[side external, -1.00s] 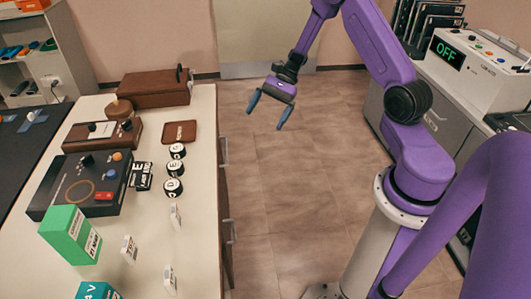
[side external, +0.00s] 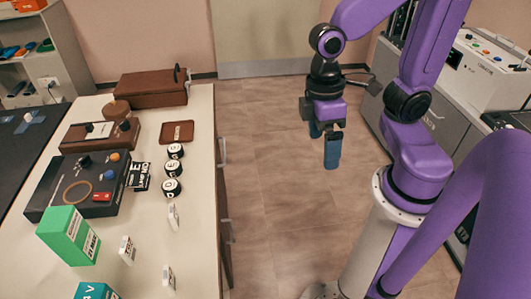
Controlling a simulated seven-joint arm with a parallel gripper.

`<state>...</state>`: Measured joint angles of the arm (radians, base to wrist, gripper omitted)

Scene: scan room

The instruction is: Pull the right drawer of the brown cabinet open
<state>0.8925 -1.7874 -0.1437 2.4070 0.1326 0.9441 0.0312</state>
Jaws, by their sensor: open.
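The brown cabinet (side external: 224,192) stands under the white worktop on the left, and its front faces the open floor at a steep angle. A metal handle (side external: 223,150) shows on the farther part of the front. Another handle (side external: 229,231) shows on the nearer part. The drawer faces are too foreshortened to tell their edges, and I see no drawer standing out. My gripper (side external: 324,150) hangs over the floor, right of the cabinet and apart from it. Its blue fingers point down, open and empty.
The worktop (side external: 201,225) carries a brown case (side external: 150,88), a control box (side external: 77,185), a green box (side external: 69,235) and several small items near the cabinet edge. The floor (side external: 270,190) between cabinet and arm is clear. A grey cabinet (side external: 434,120) stands behind my arm.

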